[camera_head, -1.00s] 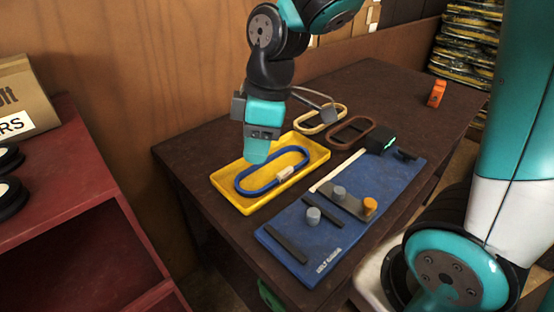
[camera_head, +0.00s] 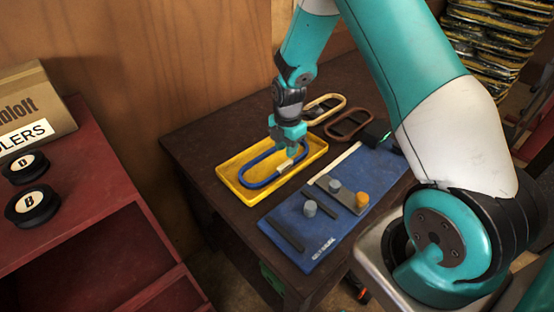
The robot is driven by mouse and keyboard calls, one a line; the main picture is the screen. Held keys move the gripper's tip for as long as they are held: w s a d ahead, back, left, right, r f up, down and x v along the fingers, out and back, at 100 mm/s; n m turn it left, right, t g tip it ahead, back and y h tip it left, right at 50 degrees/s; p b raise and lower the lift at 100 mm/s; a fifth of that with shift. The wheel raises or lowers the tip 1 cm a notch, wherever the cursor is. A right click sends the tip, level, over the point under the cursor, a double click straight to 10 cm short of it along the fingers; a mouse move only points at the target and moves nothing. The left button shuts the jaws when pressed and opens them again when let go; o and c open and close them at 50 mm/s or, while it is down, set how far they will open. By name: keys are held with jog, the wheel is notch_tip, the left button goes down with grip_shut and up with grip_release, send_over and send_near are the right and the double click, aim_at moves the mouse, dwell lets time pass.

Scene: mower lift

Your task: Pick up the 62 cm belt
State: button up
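A blue loop belt (camera_head: 249,181) with a small pale tag (camera_head: 284,167) lies in a yellow tray (camera_head: 231,186). A cream loop belt (camera_head: 339,101) and a brown loop belt (camera_head: 371,122) lie on the dark table behind the tray. No length can be read on any belt, so I cannot tell which is 62 cm. My gripper (camera_head: 292,152) points down over the right part of the tray, close to the blue belt's far right end, and hides part of it. Its fingers are too small to tell whether they are open or touch the belt.
A blue mat (camera_head: 325,236) with grey pegs, an orange peg (camera_head: 362,199) and dark bars lies in front of the tray. A white strip (camera_head: 338,161) and a black device (camera_head: 376,132) are beside it. A red shelf (camera_head: 85,235) with black rollers (camera_head: 32,206) stands at left.

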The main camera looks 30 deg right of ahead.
aim_at(285, 164)
jog(key=shift+w+f+p, duration=0.2)
jog(key=shift+f+p, duration=1.15)
jog(key=shift+f, duration=2.55)
grip_shut()
